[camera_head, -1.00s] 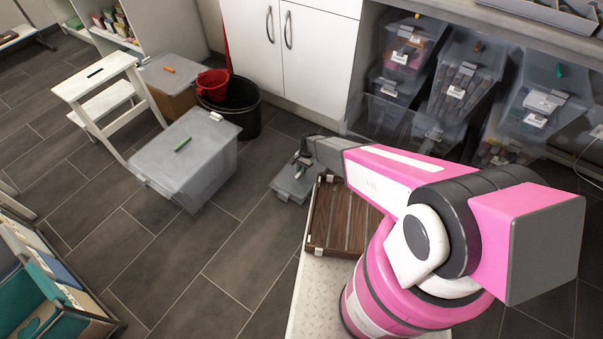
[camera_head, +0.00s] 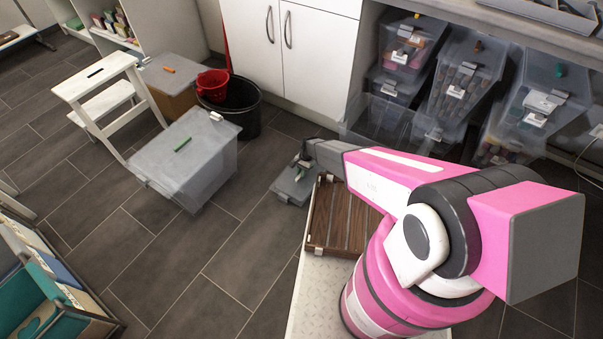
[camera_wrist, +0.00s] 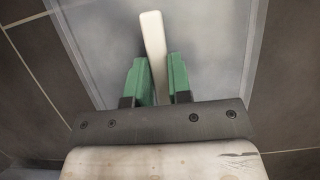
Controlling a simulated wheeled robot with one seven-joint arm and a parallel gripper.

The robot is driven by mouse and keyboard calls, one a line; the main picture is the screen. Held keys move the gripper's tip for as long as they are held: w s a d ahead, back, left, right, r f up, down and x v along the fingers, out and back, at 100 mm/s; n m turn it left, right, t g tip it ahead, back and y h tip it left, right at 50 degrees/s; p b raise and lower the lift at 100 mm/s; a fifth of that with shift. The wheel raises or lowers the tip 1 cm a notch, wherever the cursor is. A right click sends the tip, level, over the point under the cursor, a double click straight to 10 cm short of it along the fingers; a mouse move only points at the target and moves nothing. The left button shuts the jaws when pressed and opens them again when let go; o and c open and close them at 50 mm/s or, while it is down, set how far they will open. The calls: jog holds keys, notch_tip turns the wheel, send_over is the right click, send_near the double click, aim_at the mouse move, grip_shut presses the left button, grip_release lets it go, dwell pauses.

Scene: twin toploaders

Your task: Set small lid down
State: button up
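The small lid (camera_head: 291,188) is a flat grey, see-through panel low over the dark floor, left of the wooden slatted tray. In the wrist view the lid (camera_wrist: 215,55) fills the middle, with a pale bar handle (camera_wrist: 152,35) standing out of it. My gripper (camera_wrist: 160,72) has green fingers, one on each side of this handle and close against it. In the head view my gripper (camera_head: 301,168) is above the lid and hides part of it. I cannot tell whether the lid touches the floor.
A large grey lidded box (camera_head: 190,160) stands left of the small lid. A black bin (camera_head: 240,105) with a red bucket (camera_head: 213,84) is behind. The wooden slatted tray (camera_head: 335,225) is close on the right. The floor (camera_head: 200,260) in front is clear.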

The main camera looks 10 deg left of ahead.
jog(key=o, duration=0.3)
jog(key=shift+f, duration=0.8)
jog(key=shift+r, duration=0.35)
jog(key=shift+o, duration=0.5)
jog(key=v, duration=1.3)
jog(key=shift+s+r, duration=0.15)
jog(key=shift+r, duration=0.05)
jog(key=s+d+r+n+t, duration=0.1)
jog(key=s+d+r, duration=0.4)
jog(key=d+r, duration=0.6)
jog(key=s+d+r+n+t+h, duration=0.1)
jog(key=s+d+r, duration=0.4)
jog(key=d+r, duration=0.6)
jog(key=s+d+r+n+t, duration=0.2)
jog(key=s+d+r, duration=0.4)
jog(key=d+r, duration=0.5)
notch_tip(320, 180, up, 8)
jog(key=shift+d+f+h, duration=0.25)
jog(key=shift+d+h, duration=0.15)
